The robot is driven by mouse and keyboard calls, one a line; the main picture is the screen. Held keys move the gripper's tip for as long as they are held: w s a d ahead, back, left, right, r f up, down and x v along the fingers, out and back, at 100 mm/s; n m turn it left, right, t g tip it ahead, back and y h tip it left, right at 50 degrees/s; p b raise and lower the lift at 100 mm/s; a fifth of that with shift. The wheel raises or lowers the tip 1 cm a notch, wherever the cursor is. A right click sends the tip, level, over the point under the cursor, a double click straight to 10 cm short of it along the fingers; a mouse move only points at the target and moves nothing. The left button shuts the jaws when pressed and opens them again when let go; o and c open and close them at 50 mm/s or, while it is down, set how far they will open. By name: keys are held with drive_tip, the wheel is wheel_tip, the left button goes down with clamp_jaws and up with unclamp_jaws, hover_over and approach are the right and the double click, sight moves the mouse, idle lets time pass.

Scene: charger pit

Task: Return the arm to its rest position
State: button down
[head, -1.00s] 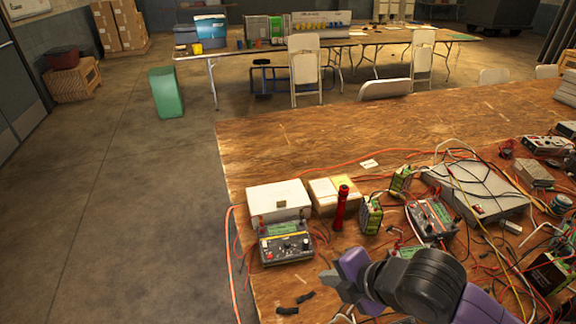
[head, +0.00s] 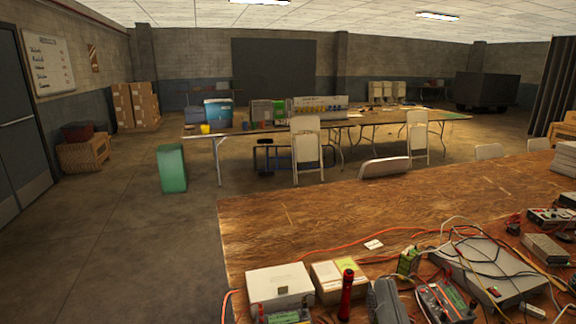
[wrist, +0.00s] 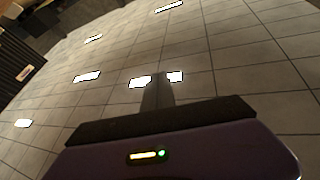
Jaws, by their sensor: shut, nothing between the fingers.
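My gripper (head: 387,296) shows as a grey shape at the bottom of the head view, in front of the workbench's near edge. Its fingers point up, and the rest of my arm is below the frame. In the wrist view my gripper (wrist: 157,92) shows as a narrow dark form against the ceiling, above my purple wrist housing. The fingers are shut with nothing between them.
The wooden workbench (head: 300,225) carries a white box (head: 281,285), a red torch-like object (head: 346,296), a large grey device (head: 487,272) and tangled cables close around my gripper. Open floor (head: 120,260) lies left. A green bin (head: 172,168) stands farther back.

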drive_tip(key=s+d+f+g, duration=0.2)
drive_tip(key=s+f, duration=0.5)
drive_tip(key=s, duration=0.3)
drive_tip(key=s+d+f+n+g, duration=0.1)
drive_tip(key=s+d+f+g, duration=0.1)
drive_tip(key=s+f, duration=0.5)
drive_tip(key=s+d+f+n+g, duration=0.1)
drive_tip(key=s+f, duration=0.6)
drive_tip(key=s, duration=0.7)
drive_tip(key=d+g, duration=0.1)
drive_tip(key=g, duration=0.1)
drive_tip(key=shift+d+f+g+b, duration=0.15)
drive_tip(key=shift+g+b, duration=0.15)
